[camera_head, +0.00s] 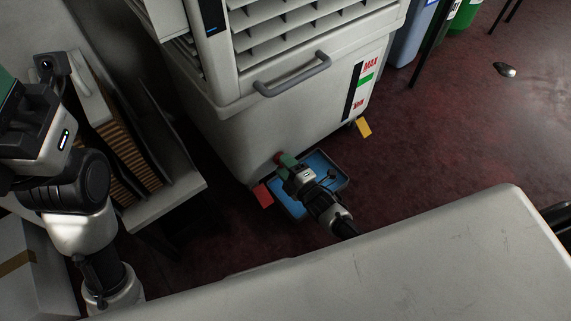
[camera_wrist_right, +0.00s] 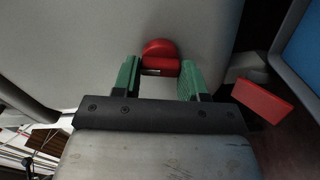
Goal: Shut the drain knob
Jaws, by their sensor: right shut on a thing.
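The red drain knob (camera_wrist_right: 160,58) sits low on the pale wall of the big cooler-like unit (camera_head: 235,130). In the wrist view it has a round base and a flat red handle.
A blue tray (camera_head: 325,166) lies on the dark red floor below the knob. A red tab (camera_head: 263,196) and a yellow tab (camera_head: 364,127) are at the unit's bottom corners. A white table (camera_head: 430,260) fills the front. A box with slats (camera_head: 135,150) stands at left.

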